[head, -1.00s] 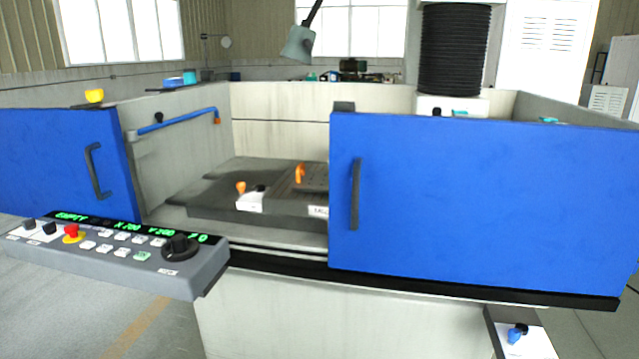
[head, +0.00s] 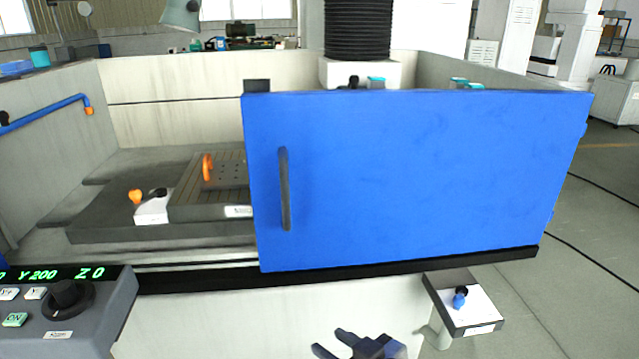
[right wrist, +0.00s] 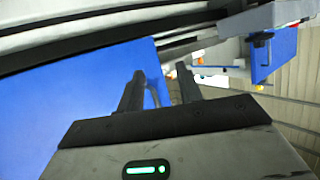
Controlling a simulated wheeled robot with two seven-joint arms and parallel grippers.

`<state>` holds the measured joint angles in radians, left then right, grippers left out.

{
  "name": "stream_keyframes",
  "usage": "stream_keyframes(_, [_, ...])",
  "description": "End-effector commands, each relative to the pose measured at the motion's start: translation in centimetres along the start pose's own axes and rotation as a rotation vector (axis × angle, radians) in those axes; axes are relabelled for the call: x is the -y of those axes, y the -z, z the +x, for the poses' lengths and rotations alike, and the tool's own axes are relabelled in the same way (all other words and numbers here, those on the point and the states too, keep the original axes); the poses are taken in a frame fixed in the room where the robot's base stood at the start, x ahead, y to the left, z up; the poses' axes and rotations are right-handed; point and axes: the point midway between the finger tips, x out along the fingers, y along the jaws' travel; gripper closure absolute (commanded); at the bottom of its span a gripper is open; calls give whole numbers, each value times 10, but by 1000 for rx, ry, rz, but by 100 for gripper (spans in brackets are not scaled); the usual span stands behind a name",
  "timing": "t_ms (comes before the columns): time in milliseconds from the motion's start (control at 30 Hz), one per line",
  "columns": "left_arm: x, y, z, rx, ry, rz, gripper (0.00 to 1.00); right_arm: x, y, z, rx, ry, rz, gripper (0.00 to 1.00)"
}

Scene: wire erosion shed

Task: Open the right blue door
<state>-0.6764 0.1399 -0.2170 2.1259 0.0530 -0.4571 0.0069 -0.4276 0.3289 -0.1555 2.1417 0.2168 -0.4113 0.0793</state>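The right blue door (head: 420,170) stands across the right part of the machine's front opening. Its dark vertical bar handle (head: 285,188) is near its left edge. The space left of the door is open. My right gripper (head: 328,342) is at the bottom of the head view, low in front of the machine, below the door and apart from the handle. In the right wrist view its two dark fingers (right wrist: 160,80) are spread with a gap between them, and the blue door (right wrist: 80,115) fills the left side. My left gripper is out of view.
A control panel (head: 70,305) juts out at lower left. A small shelf (head: 470,303) with a blue-and-black item projects below the door at right. Inside the machine is a dark table (head: 120,215) with orange-knobbed fixtures. Open floor with cables lies at right.

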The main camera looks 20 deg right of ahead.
Motion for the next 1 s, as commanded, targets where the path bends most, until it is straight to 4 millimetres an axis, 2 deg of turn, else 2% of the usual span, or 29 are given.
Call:
stream_keyframes(33, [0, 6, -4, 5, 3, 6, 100, -17, 50, 7, -83, 5, -29, 64])
stream_keyframes(100, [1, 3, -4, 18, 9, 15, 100, -34, 100, 11, -173, 11, -45, 64])
stream_keyframes(200, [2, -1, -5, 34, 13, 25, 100, -51, 154, 10, -270, 18, -60, 64])
stream_keyframes(300, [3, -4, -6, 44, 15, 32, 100, -59, 182, 9, -319, 22, -64, 64])
stream_keyframes(467, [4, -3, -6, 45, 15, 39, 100, -62, 193, 22, -333, 22, -61, 64])
stream_keyframes(1000, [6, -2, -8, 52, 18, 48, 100, -57, 228, 128, -331, 22, -63, 64])
